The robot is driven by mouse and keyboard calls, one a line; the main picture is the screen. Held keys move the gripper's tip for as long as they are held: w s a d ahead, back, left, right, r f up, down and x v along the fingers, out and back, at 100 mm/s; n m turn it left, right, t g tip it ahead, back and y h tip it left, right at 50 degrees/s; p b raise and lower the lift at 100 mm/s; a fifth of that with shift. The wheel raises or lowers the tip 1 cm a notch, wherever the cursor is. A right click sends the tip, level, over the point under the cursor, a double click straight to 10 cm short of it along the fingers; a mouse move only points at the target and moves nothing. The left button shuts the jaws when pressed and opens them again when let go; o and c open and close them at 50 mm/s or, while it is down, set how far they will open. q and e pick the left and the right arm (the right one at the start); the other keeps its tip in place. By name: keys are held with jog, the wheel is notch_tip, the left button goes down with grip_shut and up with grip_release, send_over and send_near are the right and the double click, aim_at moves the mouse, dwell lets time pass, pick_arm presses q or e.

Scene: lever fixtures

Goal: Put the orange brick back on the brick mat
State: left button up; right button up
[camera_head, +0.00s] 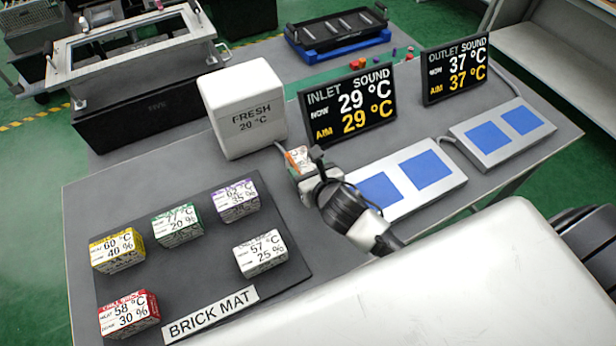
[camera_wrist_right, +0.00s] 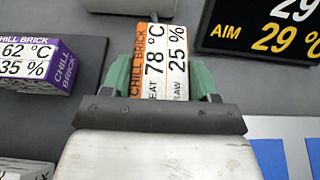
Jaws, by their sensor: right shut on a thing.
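The orange brick (camera_wrist_right: 160,62), labelled 78 °C and 25 %, is between the fingers of my right gripper (camera_wrist_right: 162,80) in the right wrist view. In the head view the orange brick (camera_head: 297,158) shows at the tip of my right gripper (camera_head: 305,170), right of the brick mat and in front of the white FRESH box. My right gripper is shut on it. The dark brick mat (camera_head: 205,268) lies at the left of the table. It bears yellow, green, purple, red and white bricks, with bare room between them. My left gripper is not in view.
The white FRESH 20 °C box (camera_head: 243,108) stands behind the gripper. The INLET SOUND display (camera_head: 347,103) reads 29 °C and the OUTLET SOUND display (camera_head: 455,68) reads 37 °C. Blue-padded plates (camera_head: 405,180) (camera_head: 503,132) lie at the right.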

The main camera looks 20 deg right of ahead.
jog(key=shift+f, duration=1.6)
jog(key=shift+f, duration=0.15)
jog(key=o, duration=1.1)
jog(key=shift+s, duration=0.1)
